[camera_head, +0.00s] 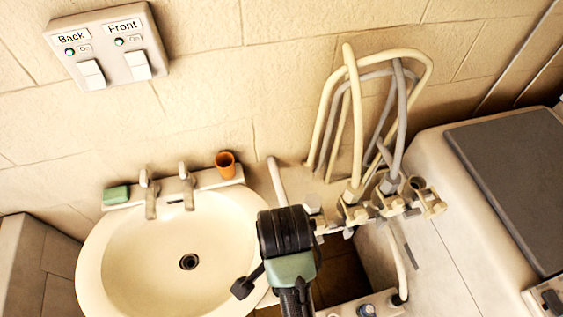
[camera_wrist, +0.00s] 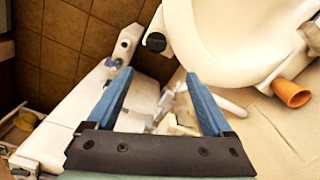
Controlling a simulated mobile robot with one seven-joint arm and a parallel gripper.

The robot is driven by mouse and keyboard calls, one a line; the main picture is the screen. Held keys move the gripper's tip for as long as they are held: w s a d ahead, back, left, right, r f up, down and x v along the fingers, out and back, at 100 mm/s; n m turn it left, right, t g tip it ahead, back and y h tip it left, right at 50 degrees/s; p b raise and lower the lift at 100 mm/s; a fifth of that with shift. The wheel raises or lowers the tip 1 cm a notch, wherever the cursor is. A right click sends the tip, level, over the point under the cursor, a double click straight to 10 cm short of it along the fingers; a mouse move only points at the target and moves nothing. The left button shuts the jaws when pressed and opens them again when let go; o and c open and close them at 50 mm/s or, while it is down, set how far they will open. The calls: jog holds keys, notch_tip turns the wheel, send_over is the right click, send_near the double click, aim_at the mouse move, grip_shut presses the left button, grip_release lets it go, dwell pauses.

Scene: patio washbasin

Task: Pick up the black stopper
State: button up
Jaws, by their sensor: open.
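The black stopper (camera_wrist: 156,42) is a small dark round piece at the left edge of the white basin (camera_wrist: 215,62) in the wrist view. I cannot tell it apart clearly in the head view, where my arm covers part of the basin's right rim. My gripper (camera_wrist: 158,74) is open, with two blue fingers spread and nothing between them. In the wrist picture the stopper appears just above the gap between the fingertips, apart from them. In the head view the basin (camera_head: 103,245) is left of my wrist, and the fingers are hidden.
An orange cup (camera_head: 226,164) and a green block (camera_head: 116,195) stand on the basin's back ledge, beside two taps (camera_head: 150,195). Pipes and valves (camera_head: 388,200) stand right of my wrist. A switch box (camera_head: 106,45) is on the wall. The basin bowl is empty around its drain (camera_head: 188,262).

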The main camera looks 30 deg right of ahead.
jog(key=f, duration=0.7)
jog(key=shift+s+f+p, duration=0.2)
jog(key=shift+s+p, duration=0.15)
jog(key=shift+a+f+p, duration=0.15)
jog(key=shift+f+p, duration=0.2)
jog(key=shift+f, duration=1)
jog(key=shift+a+f+p, duration=0.1)
jog(key=shift+f+p, duration=0.25)
jog(key=shift+f, duration=1)
jog(key=shift+c, duration=0.2)
grip_shut()
